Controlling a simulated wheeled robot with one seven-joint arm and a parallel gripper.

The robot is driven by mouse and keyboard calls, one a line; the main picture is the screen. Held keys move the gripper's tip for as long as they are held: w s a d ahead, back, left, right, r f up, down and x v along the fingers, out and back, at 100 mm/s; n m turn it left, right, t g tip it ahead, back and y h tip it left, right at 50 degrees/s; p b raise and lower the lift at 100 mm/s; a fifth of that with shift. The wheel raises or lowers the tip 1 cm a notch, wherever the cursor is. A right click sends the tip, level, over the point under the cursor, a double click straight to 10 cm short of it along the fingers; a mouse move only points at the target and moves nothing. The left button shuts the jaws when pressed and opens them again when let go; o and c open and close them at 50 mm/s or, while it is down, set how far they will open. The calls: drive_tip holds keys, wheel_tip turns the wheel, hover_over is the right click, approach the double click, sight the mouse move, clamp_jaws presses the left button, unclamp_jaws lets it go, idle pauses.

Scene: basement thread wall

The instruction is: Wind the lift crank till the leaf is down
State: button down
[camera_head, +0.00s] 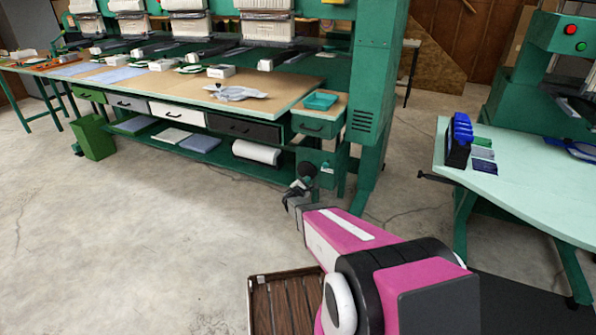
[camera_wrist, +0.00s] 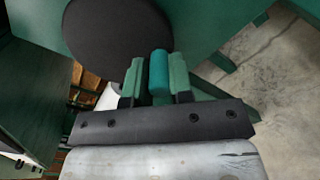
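The crank shows as a dark round disc (camera_wrist: 110,40) with a teal cylindrical handle (camera_wrist: 158,72) in the wrist view. In the head view the dark disc (camera_head: 306,170) sits low at the right end of the long green workbench. My gripper (camera_wrist: 157,78) has its two green fingers on either side of the teal handle. The right finger looks close against it; a thin gap seems to show at the left finger, so I cannot tell whether it grips. In the head view my gripper (camera_head: 297,197) is at the crank, its fingers partly hidden. I cannot make out which panel is the leaf.
A green bin (camera_head: 95,138) stands at left. A mint table (camera_head: 525,185) with blue spools stands at right. A brown slatted crate (camera_head: 285,305) is in front. Concrete floor at left is clear.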

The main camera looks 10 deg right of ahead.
sight(312, 174)
drive_tip(key=shift+r, duration=0.1)
drive_tip(key=r, duration=0.1)
drive_tip(key=s+d+r, duration=0.1)
drive_tip(key=r, duration=0.1)
drive_tip(key=shift+s+d, duration=0.1)
drive_tip(key=shift+d, duration=0.2)
drive_tip(key=shift+d+r, duration=0.2)
drive_tip(key=shift+r, duration=0.1)
drive_tip(key=c, duration=1)
unclamp_jaws()
drive_tip(key=shift+w+a+f, duration=0.1)
drive_tip(key=shift+w+a, duration=0.05)
drive_tip(key=shift+w, duration=0.05)
drive_tip(key=shift+s, duration=0.1)
drive_tip(key=shift+s+f, duration=0.1)
drive_tip(key=shift+s+d+f, duration=0.1)
drive_tip(key=shift+d+f, duration=0.1)
drive_tip(key=shift+d, duration=0.05)
